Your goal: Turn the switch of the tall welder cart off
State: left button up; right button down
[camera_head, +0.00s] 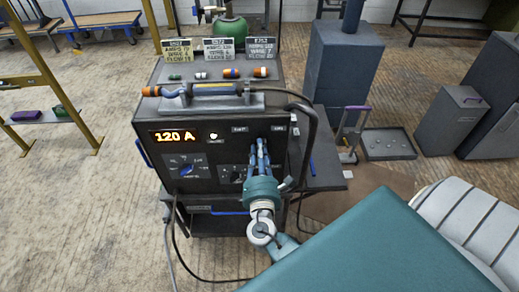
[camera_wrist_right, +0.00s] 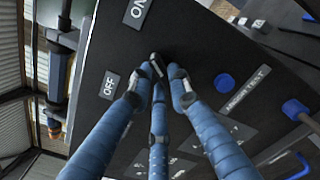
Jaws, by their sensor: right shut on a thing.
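The tall welder cart (camera_head: 320,183) stands in the middle of the head view, with a dark front panel and a lit orange "120 A" display (camera_head: 175,136). A small light (camera_head: 212,135) on the panel glows. My right gripper (camera_head: 261,145) reaches the right part of the panel. In the right wrist view, its blue fingers (camera_wrist_right: 158,75) close together on the switch, close to the "OFF" label (camera_wrist_right: 109,85); the "ON" label (camera_wrist_right: 137,12) is above. The fingertips cover most of the switch, so its exact angle is hidden. My left gripper is not in view.
A dial (camera_head: 187,165) sits at the panel's left. A dark cable (camera_head: 313,125) hangs at the right. A flat tray (camera_head: 388,143) lies on the floor.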

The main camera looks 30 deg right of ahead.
jog(key=shift+f+n+p, duration=0.15)
jog(key=shift+n+p, duration=1.8)
jog(key=shift+n, duration=1.75)
jog(key=shift+f+n+p, duration=0.15)
jog(key=shift+n+p, duration=1.75)
jog(key=shift+n, duration=1.8)
jog(key=c, duration=1.6)
grip_release()
